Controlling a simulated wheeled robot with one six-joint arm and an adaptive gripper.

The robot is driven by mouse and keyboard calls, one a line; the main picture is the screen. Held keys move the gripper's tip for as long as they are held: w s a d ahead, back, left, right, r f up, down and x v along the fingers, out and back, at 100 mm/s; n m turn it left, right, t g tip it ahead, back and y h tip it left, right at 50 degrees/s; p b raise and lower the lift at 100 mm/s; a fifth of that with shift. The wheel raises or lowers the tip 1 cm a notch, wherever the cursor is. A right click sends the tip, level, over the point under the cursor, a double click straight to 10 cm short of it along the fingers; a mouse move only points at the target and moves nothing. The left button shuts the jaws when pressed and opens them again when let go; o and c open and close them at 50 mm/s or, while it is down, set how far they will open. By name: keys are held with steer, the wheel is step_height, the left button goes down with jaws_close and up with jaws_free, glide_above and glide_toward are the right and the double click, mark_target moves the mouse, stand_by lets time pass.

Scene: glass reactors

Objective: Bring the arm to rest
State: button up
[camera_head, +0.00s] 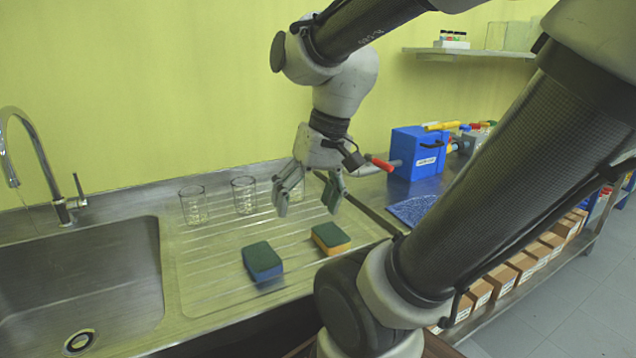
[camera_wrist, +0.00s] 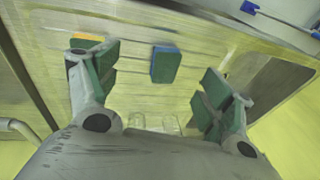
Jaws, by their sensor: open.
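My gripper (camera_head: 309,200) hangs from my arm above the ridged metal drainboard (camera_head: 205,285), its fingers pointing down. It is open, with nothing between its fingers; the wrist view shows both fingers (camera_wrist: 155,88) spread wide. A blue sponge with a green top (camera_head: 262,260) lies on the drainboard below and left of the gripper. A yellow sponge with a green top (camera_head: 331,238) lies to its right, below the gripper. In the wrist view, the blue sponge (camera_wrist: 166,65) shows between the fingers, farther off, and the yellow one (camera_wrist: 88,37) is partly hidden by the left finger.
Glass beakers (camera_head: 194,205) (camera_head: 244,195) stand at the back of the drainboard, near the gripper's left. A sink (camera_head: 75,265) with a tap (camera_head: 62,200) is at left. A blue box (camera_head: 418,152) and a blue mat (camera_head: 411,209) are at right. A wall shelf (camera_head: 470,53) is above.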

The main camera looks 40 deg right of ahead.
steer(key=d+r+n+t+h, duration=0.2)
steer(key=r, duration=0.1)
steer(key=shift+s+d+n, duration=0.15)
steer(key=shift+d+n, duration=0.1)
steer(key=shift+n, duration=0.15)
stand_by(1.0)
